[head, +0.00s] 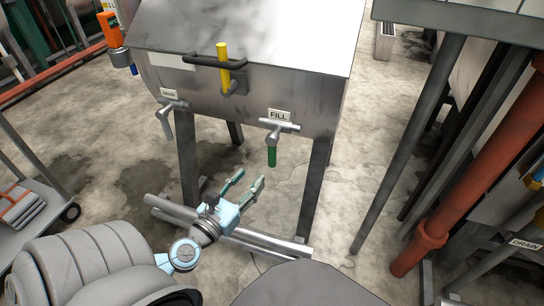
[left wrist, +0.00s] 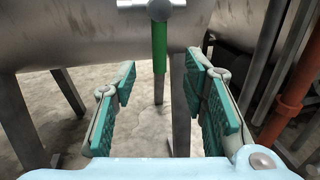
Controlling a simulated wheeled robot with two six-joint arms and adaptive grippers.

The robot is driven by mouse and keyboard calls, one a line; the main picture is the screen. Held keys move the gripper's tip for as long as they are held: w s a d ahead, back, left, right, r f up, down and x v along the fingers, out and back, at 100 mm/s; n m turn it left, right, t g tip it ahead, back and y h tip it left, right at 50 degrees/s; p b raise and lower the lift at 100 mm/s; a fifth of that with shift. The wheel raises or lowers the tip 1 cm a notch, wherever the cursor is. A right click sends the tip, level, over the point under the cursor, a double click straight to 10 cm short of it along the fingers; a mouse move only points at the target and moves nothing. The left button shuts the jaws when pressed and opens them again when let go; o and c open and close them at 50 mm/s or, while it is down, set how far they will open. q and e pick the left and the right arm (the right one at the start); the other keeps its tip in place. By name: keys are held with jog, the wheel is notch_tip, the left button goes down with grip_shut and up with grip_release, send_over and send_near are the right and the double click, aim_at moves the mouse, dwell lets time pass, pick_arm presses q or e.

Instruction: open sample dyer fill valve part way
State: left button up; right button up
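The sample dyer (head: 240,90) is a grey metal tank on legs. Its fill valve sits at the lower right front under a FILL label (head: 278,114). The green valve handle (head: 271,157) hangs straight down from its metal fitting. In the left wrist view the green handle (left wrist: 159,48) appears ahead of my fingers, between them in the picture. My left gripper (head: 251,177) is open and empty, below and slightly left of the handle. It appears apart from the handle. My right gripper is not in view.
Another valve (head: 166,120) with a grey handle hangs at the tank's left. A yellow lever (head: 223,55) and dark bar stand on the tank front. The tank's legs and floor-level pipes (head: 270,241) surround my gripper. A rust-red pipe (head: 450,190) stands at right.

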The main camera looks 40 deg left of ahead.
aim_at(270, 154)
pick_arm(q)
jog(key=w, duration=0.4)
jog(key=w+a, duration=0.1)
jog(key=w, duration=0.3)
jog(key=w+p, duration=0.1)
jog(key=w, duration=0.3)
jog(key=shift+w+a, duration=0.2)
jog(key=shift+a, duration=0.15)
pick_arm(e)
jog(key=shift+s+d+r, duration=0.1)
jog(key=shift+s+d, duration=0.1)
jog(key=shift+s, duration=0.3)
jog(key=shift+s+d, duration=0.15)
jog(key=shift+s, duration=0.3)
pick_arm(q)
jog(key=shift+c, duration=0.2)
grip_shut()
